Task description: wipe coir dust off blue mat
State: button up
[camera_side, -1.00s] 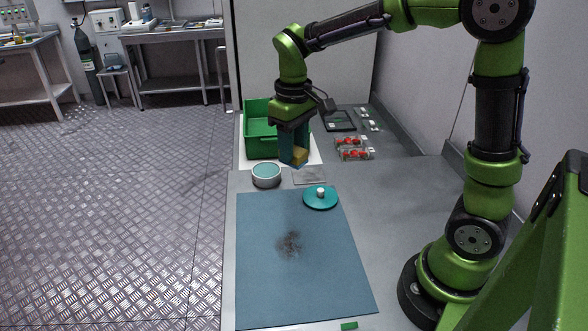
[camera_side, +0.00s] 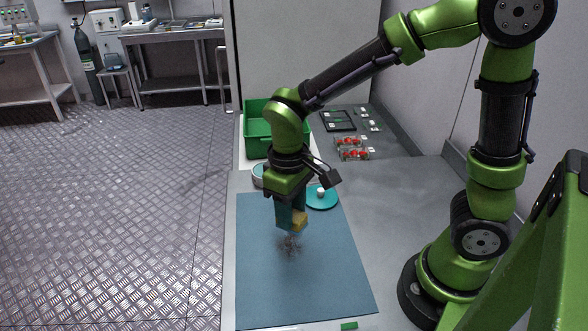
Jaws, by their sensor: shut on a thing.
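The blue mat (camera_side: 300,285) lies flat on the grey table. A dark patch of coir dust (camera_side: 290,247) lies near the mat's middle. My gripper (camera_side: 291,215) points down over the mat, just behind the dust patch. It is shut on a yellow block, which looks like a sponge (camera_side: 299,221); one finger hides part of it. The sponge appears to be above the mat, but I cannot tell its exact height or whether it touches the dust.
A teal lid with a white knob (camera_side: 321,196) sits at the mat's back right corner. A round pot (camera_side: 258,176) is partly hidden behind my gripper. A green crate (camera_side: 257,135) and clear punnets of red berries (camera_side: 353,154) stand farther back. The mat's front is clear.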

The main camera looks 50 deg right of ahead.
jog(key=shift+s+a+f, duration=0.25)
jog(key=shift+s+f, duration=0.4)
jog(key=shift+f, duration=0.15)
jog(key=shift+f+m, duration=0.2)
jog(key=shift+m, duration=0.3)
jog(key=shift+w+f, duration=0.15)
jog(key=shift+f, duration=3.4)
jog(key=shift+d+f, duration=0.1)
jog(key=shift+f, duration=0.25)
jog(key=shift+w+d, duration=4)
jog(key=shift+w, duration=0.1)
jog(key=shift+s+a, duration=4.15)
jog(key=shift+w+a, duration=0.3)
jog(key=shift+w, duration=0.35)
jog(key=shift+w+d, duration=3.8)
jog(key=shift+d, duration=0.1)
jog(key=shift+s+a, duration=4)
jog(key=shift+a, duration=0.05)
jog(key=shift+w+r, duration=0.1)
jog(key=shift+r, duration=0.65)
jog(key=shift+d+r, duration=0.1)
jog(key=shift+r, duration=3.1)
